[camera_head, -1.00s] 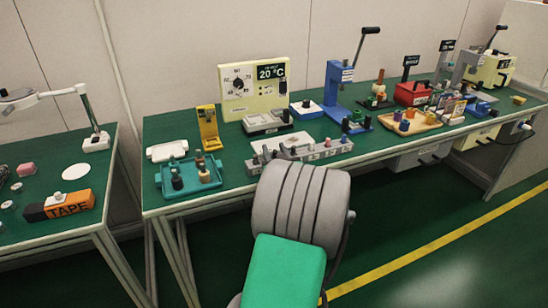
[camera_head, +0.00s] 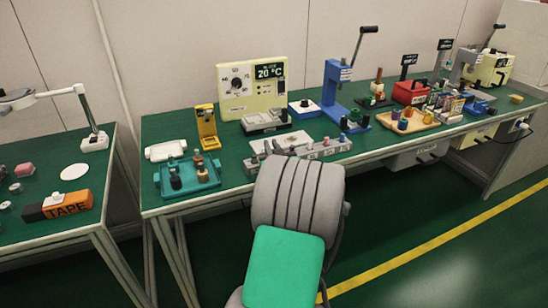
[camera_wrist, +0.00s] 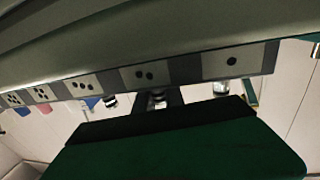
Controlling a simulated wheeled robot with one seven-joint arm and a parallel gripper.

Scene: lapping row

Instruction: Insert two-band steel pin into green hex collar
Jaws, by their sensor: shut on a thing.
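In the wrist view, my gripper (camera_wrist: 158,104) is a dark shape in front of the grey rack's two-dot label. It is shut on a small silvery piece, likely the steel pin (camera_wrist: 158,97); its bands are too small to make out. The rack (camera_wrist: 190,68) has pale labels with dots and also shows in the head view (camera_head: 328,149). My arm mostly hides my gripper in the head view. A small green piece (camera_head: 365,121) sits near the blue press's foot; I cannot tell whether it is the hex collar.
Another silvery piece (camera_wrist: 220,88) shows by the one-dot label. A teal tray (camera_head: 205,184) with small parts is left of the rack. The blue press (camera_head: 334,92), a wooden tray (camera_head: 425,121) and a red box (camera_head: 411,93) stand behind and right. The bench is crowded.

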